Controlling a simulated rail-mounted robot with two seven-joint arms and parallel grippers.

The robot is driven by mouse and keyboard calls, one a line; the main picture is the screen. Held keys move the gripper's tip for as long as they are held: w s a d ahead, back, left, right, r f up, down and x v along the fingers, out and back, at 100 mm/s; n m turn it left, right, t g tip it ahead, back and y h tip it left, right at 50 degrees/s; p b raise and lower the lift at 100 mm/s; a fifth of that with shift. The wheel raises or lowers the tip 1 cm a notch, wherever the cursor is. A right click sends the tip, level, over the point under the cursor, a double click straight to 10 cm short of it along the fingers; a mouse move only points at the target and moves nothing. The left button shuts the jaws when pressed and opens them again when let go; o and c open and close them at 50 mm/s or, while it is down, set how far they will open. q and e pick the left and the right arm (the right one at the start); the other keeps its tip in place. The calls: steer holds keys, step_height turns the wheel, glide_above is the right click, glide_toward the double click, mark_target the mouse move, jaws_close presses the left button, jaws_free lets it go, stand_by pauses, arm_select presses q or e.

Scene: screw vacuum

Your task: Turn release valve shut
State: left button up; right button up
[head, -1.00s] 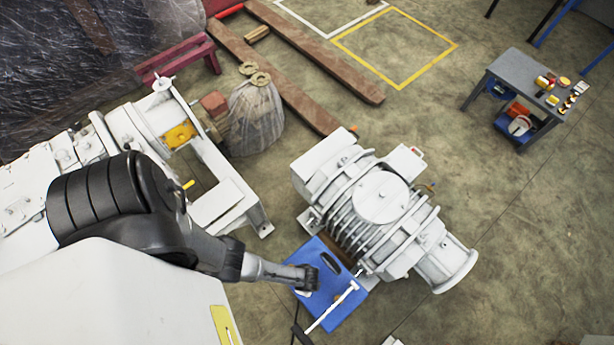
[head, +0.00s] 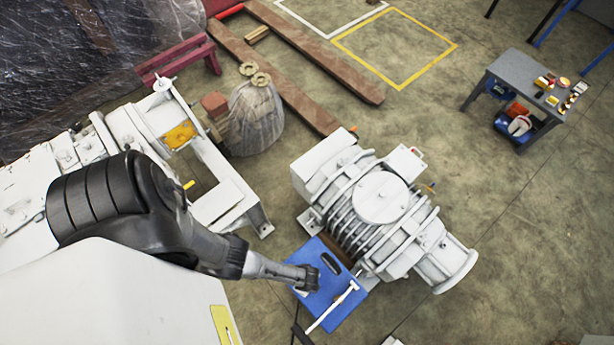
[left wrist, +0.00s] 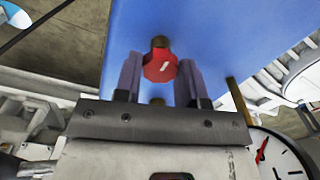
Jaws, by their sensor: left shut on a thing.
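A red valve knob (left wrist: 160,68) with a white mark sits on a brass fitting in front of a blue panel in the left wrist view. My left gripper (left wrist: 159,80) has one finger on each side of the knob and is shut on it. In the head view the left gripper (head: 311,279) is at the blue panel (head: 343,308) beside the white pump (head: 380,205). The knob cannot be made out in the head view, hidden by the gripper. My right gripper is not in view.
A white T-shaped handle (head: 334,308) rises at the blue panel's front right, close to the gripper. A round gauge (left wrist: 283,158) shows at the lower right of the left wrist view. White machinery (head: 130,125) stands to the left. A small grey table (head: 515,85) is far right.

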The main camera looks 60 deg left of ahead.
arm_select(q)
steer(key=o, duration=0.9)
steer(key=shift+o, duration=0.2)
steer(key=shift+r, duration=0.3)
step_height(320, 180, up, 13)
steer(key=p, duration=0.5)
steer(key=shift+r, duration=0.1)
